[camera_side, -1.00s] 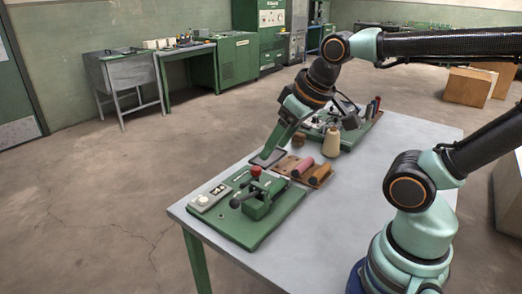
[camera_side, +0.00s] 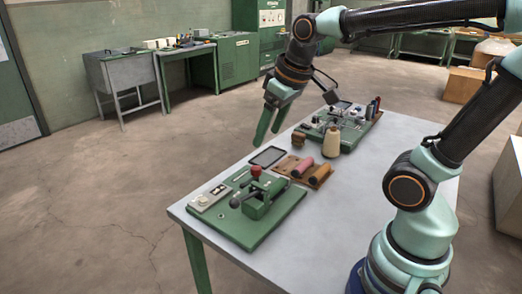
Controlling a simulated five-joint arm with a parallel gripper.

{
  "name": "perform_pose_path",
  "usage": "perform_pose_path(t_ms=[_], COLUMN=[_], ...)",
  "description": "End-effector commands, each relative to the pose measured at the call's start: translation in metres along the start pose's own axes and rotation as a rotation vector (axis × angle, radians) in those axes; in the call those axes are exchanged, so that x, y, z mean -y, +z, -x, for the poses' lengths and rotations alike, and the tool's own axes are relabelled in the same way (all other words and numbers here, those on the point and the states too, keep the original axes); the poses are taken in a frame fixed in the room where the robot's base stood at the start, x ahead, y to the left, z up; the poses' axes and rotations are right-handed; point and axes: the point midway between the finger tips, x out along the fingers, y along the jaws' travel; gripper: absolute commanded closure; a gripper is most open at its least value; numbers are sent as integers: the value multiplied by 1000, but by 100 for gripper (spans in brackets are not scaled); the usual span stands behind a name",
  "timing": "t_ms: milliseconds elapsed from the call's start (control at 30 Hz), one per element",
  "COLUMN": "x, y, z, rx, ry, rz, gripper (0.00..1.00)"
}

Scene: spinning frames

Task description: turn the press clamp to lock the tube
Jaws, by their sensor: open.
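The press clamp (camera_side: 257,197) stands on a green base plate (camera_side: 262,232) at the near left of the table. It has a red knob (camera_side: 256,171) on top and a lever with a dark ball end (camera_side: 235,202) pointing left. I cannot make out which part is the tube, or whether the clamp is locked. My gripper (camera_side: 268,140) is open and empty, its two green fingers pointing down. It hangs in the air above the table's far left edge, up and beyond the clamp and apart from it.
A dark tray (camera_side: 267,157) lies behind the clamp. A brown holder (camera_side: 283,167) bears a pink spool (camera_side: 303,168) and an orange-brown spool (camera_side: 320,175). A cream cone (camera_side: 332,143) and a second green fixture (camera_side: 340,125) stand farther back. The table's right front (camera_side: 320,230) is clear.

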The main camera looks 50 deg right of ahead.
Motion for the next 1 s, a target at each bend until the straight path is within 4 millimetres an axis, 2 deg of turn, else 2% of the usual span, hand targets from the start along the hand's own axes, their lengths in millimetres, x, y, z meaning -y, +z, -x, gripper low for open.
perform_pose_path(t_ms=[200,500,700,1000], x=[-32,-79,-101,-106], y=[-38,-72,-79,-75], z=[-22,-75,-104,-124], rx=[133,295,360,379], ry=[1,-34,-61,-71], rz=[48,114,143,152], gripper=[30,30,30,30])
